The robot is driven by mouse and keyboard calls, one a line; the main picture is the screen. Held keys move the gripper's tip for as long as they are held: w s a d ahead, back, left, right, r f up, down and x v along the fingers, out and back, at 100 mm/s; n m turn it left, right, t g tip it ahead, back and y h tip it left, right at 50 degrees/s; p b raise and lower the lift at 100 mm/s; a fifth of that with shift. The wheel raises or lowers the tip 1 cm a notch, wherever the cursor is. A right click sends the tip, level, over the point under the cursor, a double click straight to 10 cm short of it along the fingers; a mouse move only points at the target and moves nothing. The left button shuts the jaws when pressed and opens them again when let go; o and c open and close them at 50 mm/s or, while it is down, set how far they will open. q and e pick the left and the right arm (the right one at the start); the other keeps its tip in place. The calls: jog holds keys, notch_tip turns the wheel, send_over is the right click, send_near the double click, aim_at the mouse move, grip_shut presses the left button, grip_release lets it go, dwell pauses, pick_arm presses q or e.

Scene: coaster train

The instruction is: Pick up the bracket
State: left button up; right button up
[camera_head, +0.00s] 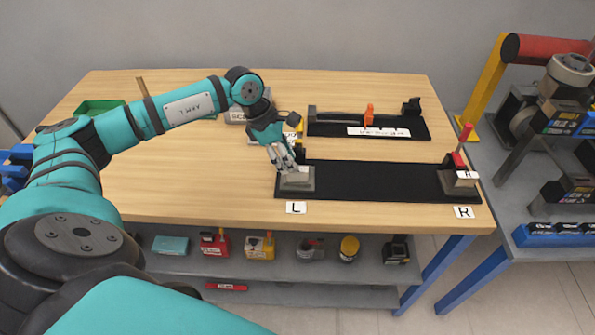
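My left gripper (285,164) points down at the grey block (297,182) on the left end of the front black mat (365,182), by the L label (296,208). Its fingers are at or just above the top of this block. I cannot tell whether they touch it or how far apart they are. A second grey block (460,183) with a red part (457,160) on top stands at the mat's right end, by the R label (464,212). I cannot tell for sure which piece is the bracket. My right gripper is not in view.
Behind is a second black board (420,128) with an orange clamp-like part (369,115). A green tray (97,107) is at the back left of the wooden table (180,190). A grey side bench with machinery (571,72) stands right. The mat's middle is clear.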

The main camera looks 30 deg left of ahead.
aim_at(301, 178)
pick_arm(q)
jog(key=shift+d+f, duration=0.15)
jog(key=shift+f, duration=0.05)
jog(key=p+x, duration=0.2)
jog(key=x, duration=0.1)
jog(key=shift+w+d+f, duration=0.2)
jog(key=shift+w, duration=0.1)
jog(key=shift+w+d+f+p, duration=0.1)
jog(key=shift+f+p, duration=0.2)
jog(key=shift+f, duration=0.3)
grip_shut()
jog(key=shift+r, duration=0.15)
